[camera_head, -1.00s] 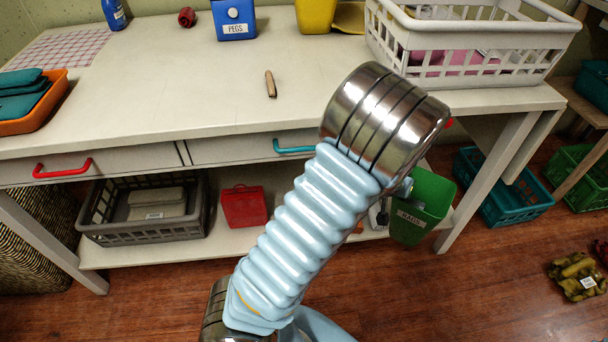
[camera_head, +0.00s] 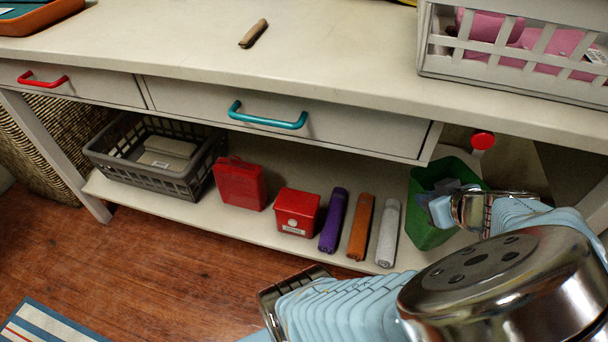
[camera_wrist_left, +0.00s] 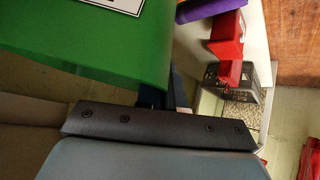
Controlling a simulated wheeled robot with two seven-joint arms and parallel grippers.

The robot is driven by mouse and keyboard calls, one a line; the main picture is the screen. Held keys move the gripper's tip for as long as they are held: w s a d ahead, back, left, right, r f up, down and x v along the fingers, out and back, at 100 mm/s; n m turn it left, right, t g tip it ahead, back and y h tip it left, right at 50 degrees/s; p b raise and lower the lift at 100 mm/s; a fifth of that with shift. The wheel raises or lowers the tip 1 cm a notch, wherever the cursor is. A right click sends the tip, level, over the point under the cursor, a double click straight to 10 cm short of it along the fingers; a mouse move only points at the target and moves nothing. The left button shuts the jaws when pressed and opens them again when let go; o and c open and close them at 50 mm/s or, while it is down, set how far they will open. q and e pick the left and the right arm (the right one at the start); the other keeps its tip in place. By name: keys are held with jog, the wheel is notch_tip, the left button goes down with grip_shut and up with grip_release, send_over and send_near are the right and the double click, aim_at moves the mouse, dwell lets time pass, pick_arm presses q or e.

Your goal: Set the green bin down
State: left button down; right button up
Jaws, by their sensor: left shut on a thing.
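The green bin (camera_head: 427,226) is upright at the right end of the low shelf (camera_head: 280,247) under the workbench. I cannot tell whether its base rests on the shelf. My left gripper (camera_head: 444,206) is shut on the bin at its rim, on the right side. Grey-blue shapes show in its mouth; I cannot tell whether they are contents or my fingers. The left wrist view shows the green bin's wall (camera_wrist_left: 90,55) with part of a white label, close above a dark finger bar.
Left of the bin stand grey (camera_head: 388,232), orange (camera_head: 360,227) and purple (camera_head: 333,220) rolls, a red box (camera_head: 297,213), a red case (camera_head: 239,184) and a grey crate (camera_head: 187,182). The bench top (camera_head: 330,60) overhangs the shelf. A teal drawer handle (camera_head: 267,117) sticks out.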

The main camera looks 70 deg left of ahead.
pick_arm(q)
jog(key=shift+n+g, duration=0.6)
jog(key=shift+n, duration=0.1)
jog(key=w+d+f+b, duration=0.1)
jog(key=w+f, duration=0.1)
jog(key=w, duration=0.1)
jog(key=w+d+f+b, duration=0.1)
jog(key=w+f+b, duration=0.1)
jog(key=w+f, duration=0.1)
jog(key=w+d+f+b, duration=0.1)
jog(key=w+f, duration=0.2)
jog(key=w, duration=0.2)
jog(key=shift+w+f, duration=0.15)
jog(key=shift+w, duration=0.1)
jog(key=shift+w+d+f, duration=0.2)
jog(key=shift+w+f, duration=0.15)
jog(key=shift+f, duration=0.15)
notch_tip(320, 180, down, 3)
jog(key=shift+w+f+b, duration=0.15)
jog(key=shift+b, duration=0.6)
jog(key=c, duration=1.3)
grip_release()
pick_arm(e)
notch_tip(320, 180, down, 6)
jog(key=w, duration=0.1)
pick_arm(q)
jog(key=shift+o, duration=0.2)
pick_arm(e)
jog(key=shift+a, duration=0.1)
